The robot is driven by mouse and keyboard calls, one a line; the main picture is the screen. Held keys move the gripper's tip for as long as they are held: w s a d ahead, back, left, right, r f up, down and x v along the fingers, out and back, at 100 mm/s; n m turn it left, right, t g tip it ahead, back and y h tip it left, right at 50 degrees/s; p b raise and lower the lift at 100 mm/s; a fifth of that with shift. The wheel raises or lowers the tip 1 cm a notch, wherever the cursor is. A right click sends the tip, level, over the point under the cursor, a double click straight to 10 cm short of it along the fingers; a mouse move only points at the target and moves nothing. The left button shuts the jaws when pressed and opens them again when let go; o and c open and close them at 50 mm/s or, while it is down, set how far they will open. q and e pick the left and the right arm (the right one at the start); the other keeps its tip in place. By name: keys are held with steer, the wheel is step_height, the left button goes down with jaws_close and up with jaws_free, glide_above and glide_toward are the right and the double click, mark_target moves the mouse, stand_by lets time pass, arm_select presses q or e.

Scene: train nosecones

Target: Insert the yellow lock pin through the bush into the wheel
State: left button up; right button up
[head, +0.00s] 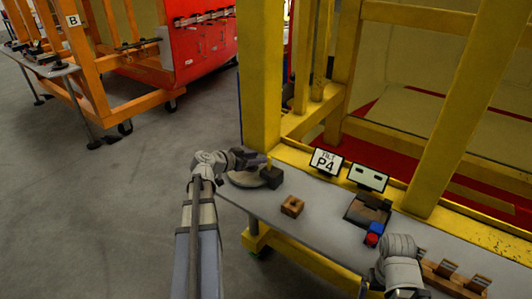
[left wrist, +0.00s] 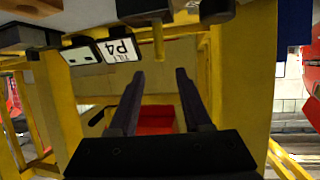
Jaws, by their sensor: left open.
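A yellow pin (head: 268,163) stands upright at a dark block (head: 271,178) near the table's left end. A grey disc, probably the wheel (head: 246,179), lies beside the block, partly under my left gripper. My left gripper (head: 257,160) is open and empty, just left of the pin. The left wrist view looks upside down. There the pin (left wrist: 158,42) hangs from a dark block (left wrist: 146,10), centred beyond the gap between the open fingertips (left wrist: 158,72). I cannot make out the bush clearly or tell how deep the pin sits. My right arm is at the lower right; its fingers are not clear.
A brown wooden block (head: 291,206) lies on the grey table (head: 325,228). A dark tray (head: 354,211), blue and red blocks (head: 374,234) and a wooden rack (head: 450,277) are to the right. A P4 sign (head: 326,163) and yellow posts (head: 260,80) stand behind.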

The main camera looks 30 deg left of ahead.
arm_select(q)
steer(key=shift+v, duration=1.1)
